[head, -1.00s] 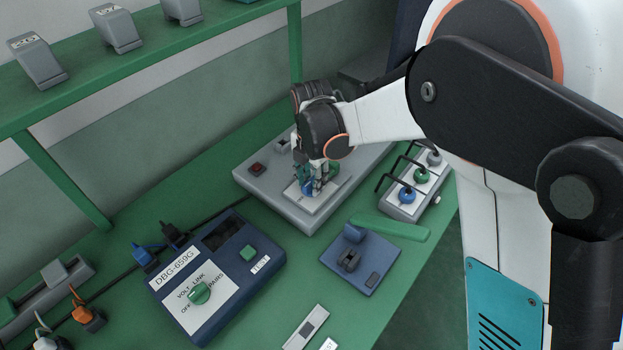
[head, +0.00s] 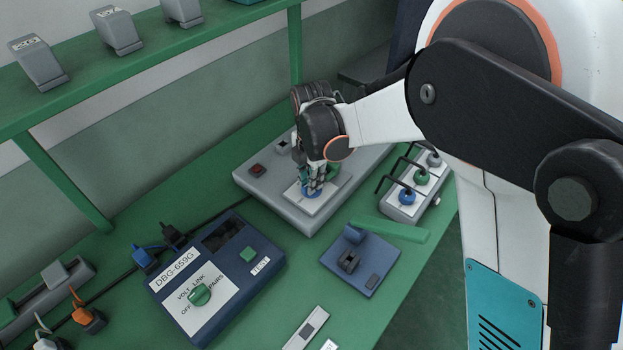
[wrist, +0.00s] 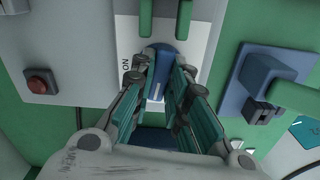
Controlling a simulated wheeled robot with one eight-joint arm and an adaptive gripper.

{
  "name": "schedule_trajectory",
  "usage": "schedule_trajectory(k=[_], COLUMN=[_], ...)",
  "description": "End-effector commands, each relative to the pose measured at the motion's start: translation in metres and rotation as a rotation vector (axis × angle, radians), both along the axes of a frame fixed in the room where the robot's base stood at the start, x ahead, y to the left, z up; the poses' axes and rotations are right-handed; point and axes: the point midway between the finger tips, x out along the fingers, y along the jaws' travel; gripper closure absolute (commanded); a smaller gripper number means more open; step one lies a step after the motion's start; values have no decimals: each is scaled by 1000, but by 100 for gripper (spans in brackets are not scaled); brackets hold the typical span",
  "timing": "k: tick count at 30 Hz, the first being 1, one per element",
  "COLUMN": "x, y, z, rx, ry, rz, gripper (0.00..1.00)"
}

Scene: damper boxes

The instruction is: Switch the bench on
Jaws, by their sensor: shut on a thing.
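A grey bench unit (head: 270,195) bears a white plate (head: 333,188) with a blue switch knob (head: 310,188) on it. The knob also shows in the wrist view (wrist: 158,58), where the plate (wrist: 126,40) carries the word ON at the knob's left. My gripper (head: 314,188) points down at the plate, its fingers shut on the blue knob from both sides. In the wrist view the fingertips (wrist: 156,76) flank the knob. The fingers hide part of the knob, and its exact setting cannot be told.
Green posts (wrist: 146,18) stand beyond the knob. A red button (head: 257,170) sits on the same unit. A blue tester (head: 262,272), a small blue fixture (head: 370,270) and a box with coloured knobs (head: 405,210) stand close by. Green bench top (head: 330,295) shows between them.

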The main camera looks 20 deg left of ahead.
Motion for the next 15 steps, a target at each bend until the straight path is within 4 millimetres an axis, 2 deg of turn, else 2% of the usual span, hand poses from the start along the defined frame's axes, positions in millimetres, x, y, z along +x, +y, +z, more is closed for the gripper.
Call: schedule_trajectory(k=[15], x=[0], y=[0], z=[0], rx=[1], ry=[-1], rz=[-476], gripper=[100])
